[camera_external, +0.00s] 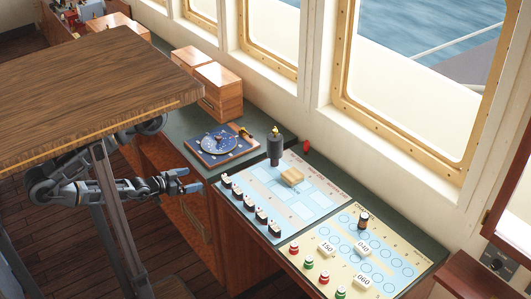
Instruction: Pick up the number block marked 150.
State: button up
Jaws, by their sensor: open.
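The number block marked 150 (326,249) is a small cream block lying on the yellow-bordered chart (347,226) at the lower right. Two similar blocks lie on the same chart: one that reads 040 (363,248) just to its right, and one marked 060 (361,281) below. My gripper (188,180) is open and empty, left of the console's front edge and well away from the block. Part of my arm is hidden behind the wooden tabletop and its leg.
A light-blue chart (268,188) lies between, with a row of black-and-white pieces (250,205), a tan block (292,176) and a dark upright cylinder (275,150). Red and green pieces (308,262) line the near chart edge. The wooden tabletop (90,85) overhangs my arm.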

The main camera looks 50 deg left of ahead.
jog(key=c, duration=0.5)
jog(key=shift+o, duration=0.2)
jog(key=shift+w, duration=0.1)
